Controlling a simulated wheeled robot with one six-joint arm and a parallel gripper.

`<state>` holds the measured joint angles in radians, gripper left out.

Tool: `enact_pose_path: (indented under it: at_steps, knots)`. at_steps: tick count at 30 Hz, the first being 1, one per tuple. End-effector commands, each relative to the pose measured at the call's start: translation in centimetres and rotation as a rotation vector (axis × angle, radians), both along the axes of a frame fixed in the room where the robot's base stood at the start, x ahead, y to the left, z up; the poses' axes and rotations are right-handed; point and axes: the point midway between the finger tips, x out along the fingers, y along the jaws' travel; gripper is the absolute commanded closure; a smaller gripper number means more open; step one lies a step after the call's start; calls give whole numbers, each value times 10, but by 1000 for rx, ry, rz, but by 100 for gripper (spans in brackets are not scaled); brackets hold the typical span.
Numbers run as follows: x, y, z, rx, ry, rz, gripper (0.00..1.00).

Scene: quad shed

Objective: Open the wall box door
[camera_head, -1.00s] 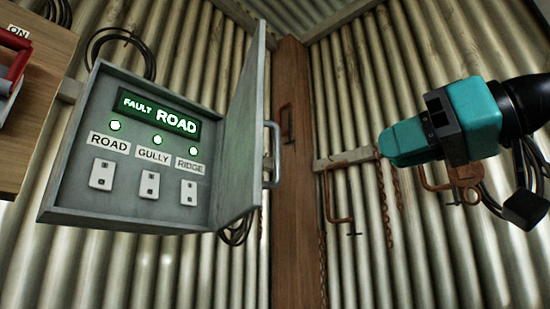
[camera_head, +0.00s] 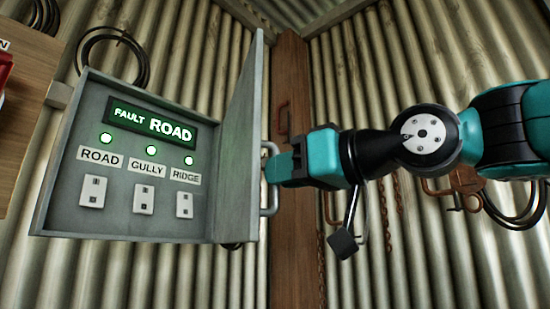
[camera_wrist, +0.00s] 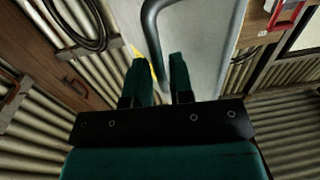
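The wall box (camera_head: 60,190) is a grey metal case on the left in the head view. Its door (camera_head: 237,150) is hinged on the right side and stands swung out, so the inside shows. A grey bar handle (camera_head: 272,205) is on the door's outer face. My gripper (camera_head: 272,168) is at this handle, coming from the right. In the wrist view, the handle (camera_wrist: 151,35) runs down between the two teal fingers of my gripper (camera_wrist: 161,68). The fingers are apart, and I cannot tell whether either touches the bar.
Inside the box, a green display (camera_head: 150,122) reads FAULT ROAD above lights and several switches marked ROAD, GULLY and RIDGE. A wooden board (camera_head: 30,90) is at far left. A brown post (camera_head: 290,240) stands behind the door. Chains and hooks hang on the corrugated wall (camera_head: 450,250).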

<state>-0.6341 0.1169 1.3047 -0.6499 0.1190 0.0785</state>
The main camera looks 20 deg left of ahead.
Motion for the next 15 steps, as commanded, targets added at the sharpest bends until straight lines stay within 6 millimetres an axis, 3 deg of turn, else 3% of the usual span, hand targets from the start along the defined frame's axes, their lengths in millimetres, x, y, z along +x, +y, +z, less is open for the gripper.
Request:
enact_pose_path:
  at_steps: [6,15]
  knots:
    - [5,17,1,-1,0,0,79]
    - [6,18,0,0,0,-1,81]
